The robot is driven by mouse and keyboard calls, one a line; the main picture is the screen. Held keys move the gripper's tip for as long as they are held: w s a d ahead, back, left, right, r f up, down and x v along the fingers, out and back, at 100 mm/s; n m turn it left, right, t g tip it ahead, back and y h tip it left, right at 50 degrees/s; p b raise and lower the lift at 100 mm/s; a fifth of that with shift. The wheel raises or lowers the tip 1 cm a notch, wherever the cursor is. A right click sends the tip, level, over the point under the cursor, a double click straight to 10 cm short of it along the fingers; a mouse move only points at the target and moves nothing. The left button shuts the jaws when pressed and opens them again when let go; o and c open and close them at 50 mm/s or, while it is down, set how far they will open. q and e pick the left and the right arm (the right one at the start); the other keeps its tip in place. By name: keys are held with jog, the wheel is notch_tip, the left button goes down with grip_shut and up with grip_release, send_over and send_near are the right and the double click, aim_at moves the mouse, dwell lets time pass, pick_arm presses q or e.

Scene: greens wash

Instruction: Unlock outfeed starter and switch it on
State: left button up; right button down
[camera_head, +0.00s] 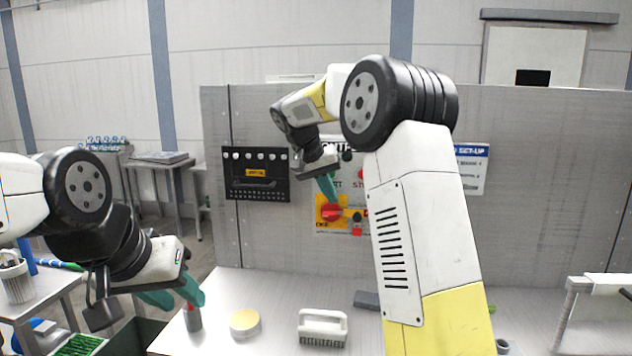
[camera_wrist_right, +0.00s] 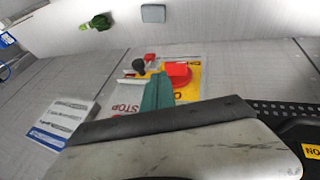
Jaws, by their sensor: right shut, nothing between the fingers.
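The outfeed starter panel (camera_head: 345,180) is on the grey wall board, partly hidden by my right arm. Its red rotary handle (camera_head: 331,212) sits on a yellow plate; the handle also shows in the right wrist view (camera_wrist_right: 178,74). A small red padlock-like piece (camera_head: 357,229) hangs just right of the handle. My right gripper (camera_head: 328,188) is shut and empty, its teal fingers pointing down just above the handle; in the wrist view the fingers (camera_wrist_right: 157,92) are beside it. I cannot tell whether they touch.
The bench holds a grey-and-red cylinder (camera_head: 192,317), a yellow disc (camera_head: 244,323), a white-handled brush (camera_head: 322,327) and a dark block (camera_head: 366,300). A black control box (camera_head: 256,173) is left of the starter. A blue-headed sign (camera_head: 471,168) is to the right.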

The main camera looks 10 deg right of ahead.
aim_at(349, 215)
jog(key=shift+s+d+f, duration=0.1)
jog(key=shift+d+f, duration=0.85)
jog(key=shift+d, duration=0.15)
jog(key=shift+d+f, duration=0.9)
jog(key=shift+d, duration=0.2)
jog(key=d, duration=0.2)
jog(key=s+d, duration=0.1)
jog(key=d, duration=0.1)
jog(key=shift+s+d, duration=0.1)
jog(key=shift+r, duration=0.1)
